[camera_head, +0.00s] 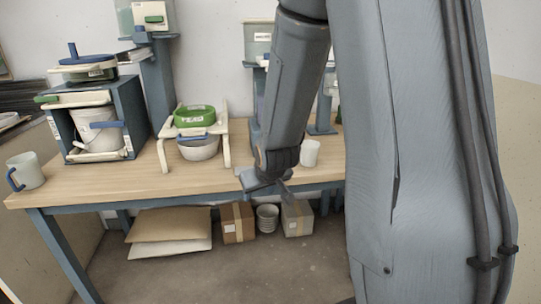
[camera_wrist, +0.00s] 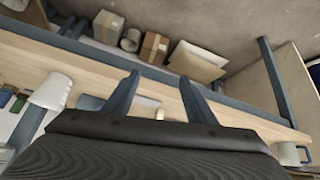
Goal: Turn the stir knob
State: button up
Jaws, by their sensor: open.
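A blue knob with an upright stem (camera_head: 73,50) sits on top of the blue-framed stand (camera_head: 127,100) at the left of the table; I cannot tell for sure that it is the stir knob. A white bucket (camera_head: 97,135) stands inside that frame, with a blue handle piece in front. My gripper (camera_head: 268,186) is near the table's front edge, well to the right of the stand and lower than the knob. In the wrist view my gripper (camera_wrist: 160,85) has its two blue fingers spread apart with nothing held between them. The knob is not clearly visible in the wrist view.
A mug (camera_head: 26,171) stands at the table's left end, and a white cup (camera_head: 310,153) is right of my gripper. Boxes (camera_head: 238,222) lie under the wooden table (camera_head: 110,185).

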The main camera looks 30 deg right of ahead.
jog(key=w+d+t+h+b, duration=0.1)
jog(key=w+d+t, duration=0.2)
jog(key=w+d, duration=0.1)
jog(key=w+d+t+h+b, duration=0.1)
jog(key=w+d+t+b, duration=0.1)
jog(key=w+d, duration=0.3)
jog(key=w+d+t+h+b, duration=0.1)
jog(key=w+d+t, duration=0.3)
jog(key=w, duration=0.2)
jog(key=shift+w+d+f+b, duration=0.15)
jog(key=shift+d+f+b, duration=0.15)
jog(key=shift+f+b, duration=0.05)
jog(key=shift+w+d+r+t+h, duration=0.25)
jog(key=shift+d+t+h, duration=0.2)
jog(key=shift+t, duration=0.15)
jog(key=x, duration=0.7)
jog(key=shift+w, duration=0.2)
jog(key=c, duration=1)
